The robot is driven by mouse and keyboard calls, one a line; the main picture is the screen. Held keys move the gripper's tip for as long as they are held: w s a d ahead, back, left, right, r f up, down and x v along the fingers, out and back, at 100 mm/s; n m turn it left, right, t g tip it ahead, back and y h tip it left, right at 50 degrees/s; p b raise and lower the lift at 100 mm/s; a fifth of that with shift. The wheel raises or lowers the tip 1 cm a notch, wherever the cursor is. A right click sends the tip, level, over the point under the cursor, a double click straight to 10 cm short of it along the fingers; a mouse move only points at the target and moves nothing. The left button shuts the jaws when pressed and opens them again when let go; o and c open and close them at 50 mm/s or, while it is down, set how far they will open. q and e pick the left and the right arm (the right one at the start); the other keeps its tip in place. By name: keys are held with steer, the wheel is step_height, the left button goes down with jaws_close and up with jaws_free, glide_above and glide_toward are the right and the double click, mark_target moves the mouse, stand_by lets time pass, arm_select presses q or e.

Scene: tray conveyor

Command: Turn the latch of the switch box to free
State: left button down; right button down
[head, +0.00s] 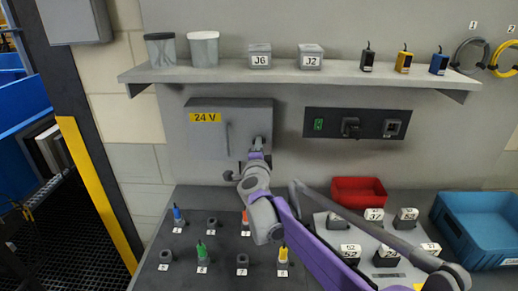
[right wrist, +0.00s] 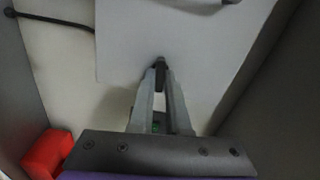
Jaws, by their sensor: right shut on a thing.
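The switch box (head: 205,140) is a grey wall box with a yellow "24 V" label (head: 205,118) and an upright bar handle (head: 228,138). Its door looks shut. My right gripper (head: 259,146) is at the right side of the box front, its arm reaching up from the lower right. In the right wrist view the fingers (right wrist: 160,76) are closed together on the small dark latch (right wrist: 161,64) on the pale box face. The fingers hide most of the latch, so I cannot tell its angle. My left gripper is not in view.
A shelf (head: 290,73) with containers and small connectors runs above the box. A dark switch panel (head: 375,132) is to the right. Below are pegs on a bench (head: 222,262), a red bin (head: 345,182) and a blue crate (head: 505,253).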

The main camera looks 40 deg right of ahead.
steer(key=shift+n+b, duration=4.35)
steer(key=shift+n, duration=3.75)
steer(key=c, duration=0.9)
jaws_free()
